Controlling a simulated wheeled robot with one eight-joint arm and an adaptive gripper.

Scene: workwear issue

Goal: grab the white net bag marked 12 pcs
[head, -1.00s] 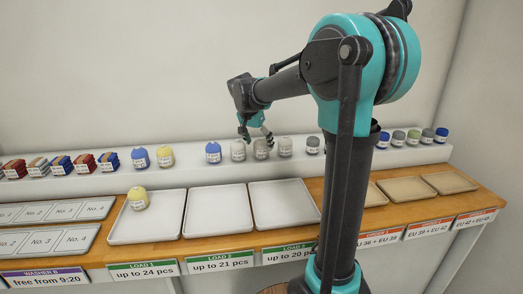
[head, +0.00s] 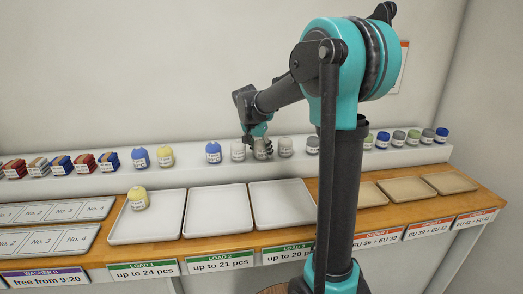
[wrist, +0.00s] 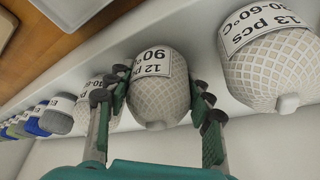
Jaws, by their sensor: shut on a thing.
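The white net bag marked 12 pcs (wrist: 158,92) sits between the fingers of my gripper (wrist: 160,97) in the wrist view. Its label also reads 90, partly cut by the angle. The fingers press on both sides of it, so my gripper is shut on the bag. In the head view my gripper (head: 260,146) is low over the white shelf, and the fingers partly hide the bag (head: 262,152). The bag appears still at shelf level; whether it touches the shelf cannot be told.
A similar white net bag marked 13 pcs (wrist: 268,70) stands close on one side, another pale bag (head: 285,147) on the other.

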